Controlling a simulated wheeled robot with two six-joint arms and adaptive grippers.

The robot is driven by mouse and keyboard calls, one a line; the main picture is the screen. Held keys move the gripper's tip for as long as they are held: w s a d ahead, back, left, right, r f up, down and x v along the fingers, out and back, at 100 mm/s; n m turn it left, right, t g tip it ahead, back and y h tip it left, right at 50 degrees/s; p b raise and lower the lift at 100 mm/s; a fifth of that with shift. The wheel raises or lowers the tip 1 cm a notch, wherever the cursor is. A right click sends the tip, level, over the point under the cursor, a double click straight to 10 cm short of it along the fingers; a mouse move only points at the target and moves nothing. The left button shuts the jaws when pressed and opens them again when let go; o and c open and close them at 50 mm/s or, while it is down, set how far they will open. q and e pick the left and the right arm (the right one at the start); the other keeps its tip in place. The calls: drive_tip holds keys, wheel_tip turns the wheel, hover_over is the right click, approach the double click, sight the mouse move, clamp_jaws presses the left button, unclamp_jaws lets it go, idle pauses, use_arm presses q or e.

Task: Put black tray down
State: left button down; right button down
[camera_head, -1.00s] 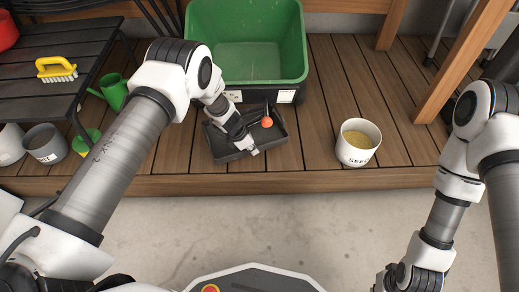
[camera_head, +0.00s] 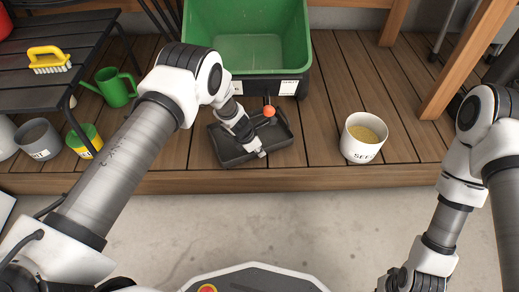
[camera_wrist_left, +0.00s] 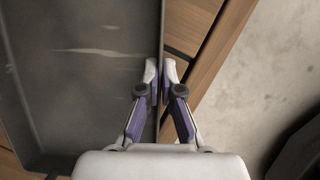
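The black tray (camera_head: 222,151) is a shallow rectangular tray in front of the green bin, at or just above the wooden deck. I cannot tell whether it touches the boards. My left gripper (camera_head: 262,154) is at the tray's front right side. In the left wrist view, its fingers (camera_wrist_left: 161,72) are closed on either side of the tray's wall, and the tray (camera_wrist_left: 85,80) fills the left of the picture. An orange ball (camera_head: 269,111) shows at the tray's back right. My right arm is at the right, its fingertips out of the frame.
A green bin (camera_head: 248,50) stands close behind the tray. A white seed bucket (camera_head: 361,152) stands on the deck to the right. A watering can (camera_head: 117,87), pots and a black bench (camera_head: 90,55) are at left. The deck's front edge (camera_head: 300,180) is close.

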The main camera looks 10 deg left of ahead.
use_arm(q)
drive_tip(key=shift+f, duration=0.65)
drive_tip(key=shift+f, duration=0.25)
drive_tip(key=c, duration=1.2)
unclamp_jaws()
drive_tip(key=shift+c, duration=0.2)
drive_tip(key=c, duration=0.4)
